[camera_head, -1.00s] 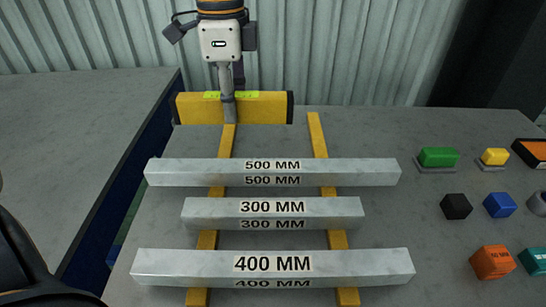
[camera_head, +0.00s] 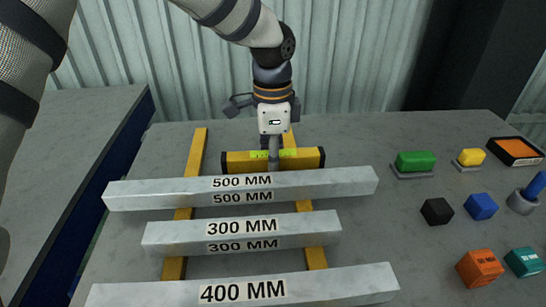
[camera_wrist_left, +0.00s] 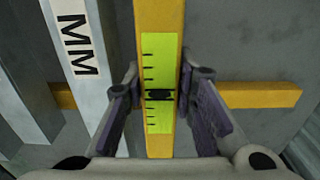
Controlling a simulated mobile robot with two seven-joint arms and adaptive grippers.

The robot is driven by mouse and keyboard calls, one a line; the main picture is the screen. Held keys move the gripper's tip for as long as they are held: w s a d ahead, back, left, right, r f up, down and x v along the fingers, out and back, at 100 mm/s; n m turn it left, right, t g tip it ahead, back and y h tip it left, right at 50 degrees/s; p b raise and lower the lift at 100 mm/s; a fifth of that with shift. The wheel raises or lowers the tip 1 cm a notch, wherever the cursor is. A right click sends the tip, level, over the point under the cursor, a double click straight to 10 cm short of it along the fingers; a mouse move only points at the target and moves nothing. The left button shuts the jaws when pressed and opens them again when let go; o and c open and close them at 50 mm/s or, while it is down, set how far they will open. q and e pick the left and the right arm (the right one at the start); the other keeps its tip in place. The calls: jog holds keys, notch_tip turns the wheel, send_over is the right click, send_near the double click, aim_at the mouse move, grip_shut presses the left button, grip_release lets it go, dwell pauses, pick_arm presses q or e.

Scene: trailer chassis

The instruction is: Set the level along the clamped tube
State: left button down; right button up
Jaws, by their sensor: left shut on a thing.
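The level is a yellow bar with dark ends and a green vial strip (camera_head: 241,163), just behind the 500 mm tube (camera_head: 150,195). My left gripper (camera_head: 274,156) is shut on its middle from above. In the left wrist view the fingers (camera_wrist_left: 158,95) stand on both sides of the level (camera_wrist_left: 159,20), over its vial. The 500 mm tube runs alongside, apart from it in that view. The 300 mm tube (camera_head: 180,235) and 400 mm tube (camera_head: 150,295) lie in front, across yellow rails. No clamp shows on any tube. My right gripper is out of view.
Two yellow rails (camera_head: 196,155) lie on the grey table. To the right stand a green block (camera_head: 415,162), a yellow block (camera_head: 471,157), black and blue cubes, orange and teal blocks, and an orange tray (camera_head: 515,150).

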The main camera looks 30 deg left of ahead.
pick_arm(q)
jog(key=c, duration=1.6)
grip_release()
jog(key=shift+f, duration=0.1)
